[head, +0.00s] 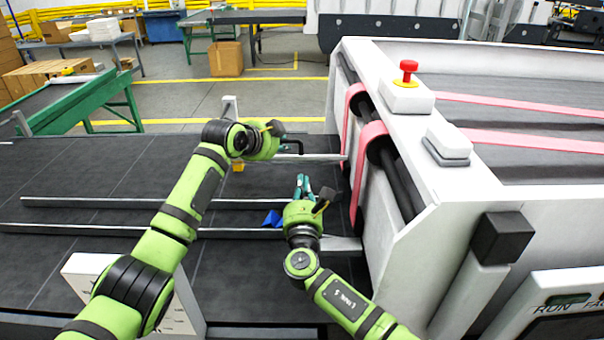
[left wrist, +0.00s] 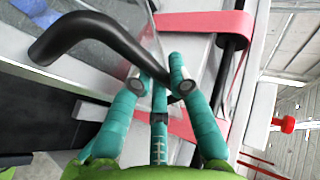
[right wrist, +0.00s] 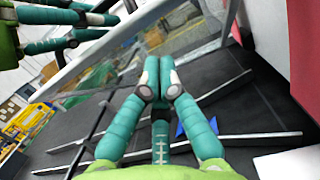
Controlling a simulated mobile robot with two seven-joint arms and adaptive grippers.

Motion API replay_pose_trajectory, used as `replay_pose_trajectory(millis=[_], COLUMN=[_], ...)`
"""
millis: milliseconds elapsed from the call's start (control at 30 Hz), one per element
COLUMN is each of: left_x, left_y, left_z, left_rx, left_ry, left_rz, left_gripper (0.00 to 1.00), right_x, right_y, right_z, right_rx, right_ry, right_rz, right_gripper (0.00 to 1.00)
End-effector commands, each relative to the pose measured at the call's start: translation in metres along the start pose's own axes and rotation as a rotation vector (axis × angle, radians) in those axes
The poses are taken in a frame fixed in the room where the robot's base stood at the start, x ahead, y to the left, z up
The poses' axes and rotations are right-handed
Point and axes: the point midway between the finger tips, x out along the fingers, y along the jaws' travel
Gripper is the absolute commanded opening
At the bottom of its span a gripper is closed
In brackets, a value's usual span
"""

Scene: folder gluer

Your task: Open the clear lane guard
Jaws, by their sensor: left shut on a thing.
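The clear guard (right wrist: 185,38) is a see-through panel with a pale grey frame bar, tilted across the top of the right wrist view. Its clear sheet also shows at the upper left of the left wrist view (left wrist: 105,42). A bent black handle (left wrist: 85,30) runs between the fingers of my left gripper (left wrist: 160,86), which is shut on it. In the head view my left gripper (head: 283,138) is above the belt beside the machine. My right gripper (right wrist: 157,88) has its fingertips together and holds nothing visible; it is nearer, lower in the head view (head: 303,184).
The white machine (head: 400,200) with pink belts (head: 371,135) and a red button (head: 408,67) stands at the right. Metal rails (head: 130,204) lie along the dark belt (head: 90,170). A blue piece (head: 272,219) is beside my right gripper. The belt's left is mostly clear.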

Motion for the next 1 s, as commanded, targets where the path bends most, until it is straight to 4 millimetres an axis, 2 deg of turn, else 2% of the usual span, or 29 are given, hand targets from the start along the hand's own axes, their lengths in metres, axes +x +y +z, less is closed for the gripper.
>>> replay_pose_trajectory(millis=[33, 200, 633, 833, 1000], left_x=[0.0, 0.0, -0.001, -0.001, 0.001], left_y=[-0.002, -0.002, -0.002, -0.002, 0.003], left_z=[-0.001, -0.001, -0.001, -0.001, -0.001], left_rx=[-0.002, -0.001, -0.001, -0.001, -0.003], left_ry=[0.002, 0.002, 0.002, 0.002, 0.003], left_rz=[-0.004, -0.004, -0.004, -0.003, 0.008], left_gripper=[0.0, 0.0, 0.0, 0.0, 0.0], right_x=[0.006, 0.016, 0.019, 0.034, 0.036], right_y=[0.001, 0.001, 0.001, 0.001, -0.001], right_z=[0.008, 0.018, 0.021, 0.038, 0.042], right_rx=[0.004, 0.002, 0.001, 0.002, 0.003], right_ry=[-0.003, -0.001, -0.001, -0.004, -0.007], right_rz=[0.002, 0.001, 0.001, 0.001, -0.002], right_gripper=[0.0, 0.0, 0.0, 0.0, 0.0])
